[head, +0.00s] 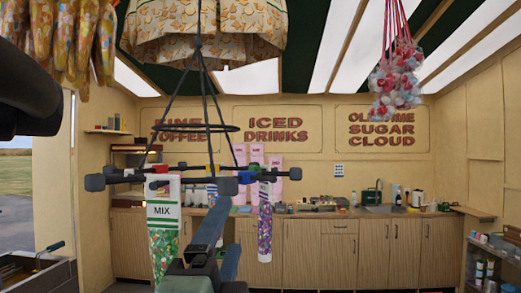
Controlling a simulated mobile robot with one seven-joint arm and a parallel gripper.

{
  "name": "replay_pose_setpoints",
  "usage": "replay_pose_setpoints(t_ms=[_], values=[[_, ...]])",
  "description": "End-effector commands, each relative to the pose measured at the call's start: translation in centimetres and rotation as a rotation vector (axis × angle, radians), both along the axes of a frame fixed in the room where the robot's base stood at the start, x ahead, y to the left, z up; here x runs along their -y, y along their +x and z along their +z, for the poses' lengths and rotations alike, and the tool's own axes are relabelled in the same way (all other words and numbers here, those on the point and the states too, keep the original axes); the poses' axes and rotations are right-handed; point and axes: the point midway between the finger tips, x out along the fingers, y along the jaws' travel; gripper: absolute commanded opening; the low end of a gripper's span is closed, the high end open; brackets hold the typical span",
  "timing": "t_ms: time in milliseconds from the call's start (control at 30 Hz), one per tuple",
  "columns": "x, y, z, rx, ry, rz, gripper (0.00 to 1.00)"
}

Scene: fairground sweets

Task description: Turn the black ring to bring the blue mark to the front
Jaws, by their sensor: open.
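The black ring (228,128) hangs level on dark cords in the left middle of the head view. Below it is a hanging frame of dark spokes with block ends and coloured marks. The blue mark (214,169) is right of the frame's middle, on or close to a spoke. A red mark (158,169) is on the left and a green mark (252,170) on the right. My gripper (229,226) appears at the bottom centre, below the frame, with its blue-grey fingers apart and nothing visible between them. Whether it touches the frame is unclear.
A MIX bag (163,240) and a purple patterned bag (265,222) hang below the frame, either side of my gripper. A counter (340,255) with several items runs along the back wall. Shelves stand at right. Other bags hang overhead.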

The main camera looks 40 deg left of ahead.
Motion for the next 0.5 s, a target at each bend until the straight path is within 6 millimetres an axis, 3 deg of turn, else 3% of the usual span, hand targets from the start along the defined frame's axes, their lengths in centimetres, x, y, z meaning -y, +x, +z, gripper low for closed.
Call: replay_pose_setpoints(t_ms=[33, 100, 333, 500], values=[[-0.6, -0.2, 1.6, -0.025, 0.018, 0.021, 0.72], [-1.2, -0.4, 2.0, -0.052, 0.043, 0.041, 0.72], [-2.1, -0.2, 2.3, -0.083, 0.069, 0.062, 0.72], [-3.1, 1.5, 2.8, -0.083, 0.069, 0.060, 0.72]])
